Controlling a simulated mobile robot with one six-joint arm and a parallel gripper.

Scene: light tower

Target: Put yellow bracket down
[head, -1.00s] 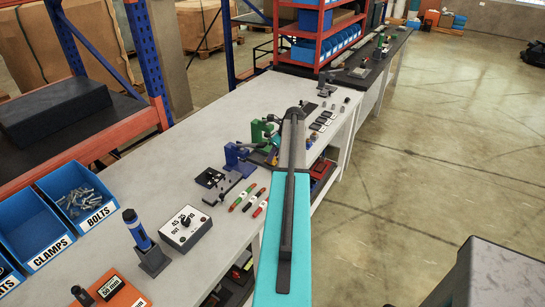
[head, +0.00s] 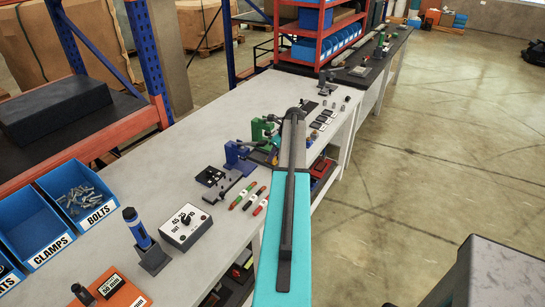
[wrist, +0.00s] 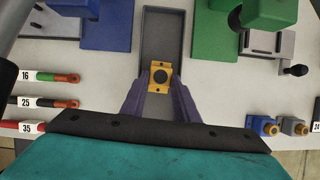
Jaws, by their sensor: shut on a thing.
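The yellow bracket (wrist: 152,86) is a small block with a dark round spot on its top, seen in the wrist view. My gripper (wrist: 159,83) is shut on it, with one dark purple finger at each side. The bracket is over a long grey tray (wrist: 160,25) that runs between a blue fixture and a green fixture. I cannot tell whether the bracket touches the tray floor. In the head view my own arm hides most of the gripper and the bracket.
The blue fixture (wrist: 107,32) stands left of the tray and the green fixture (wrist: 209,40) right. Blue and grey blocks with brass fittings (wrist: 266,127) sit at right. A selector box (head: 186,227) stands nearer on the bench.

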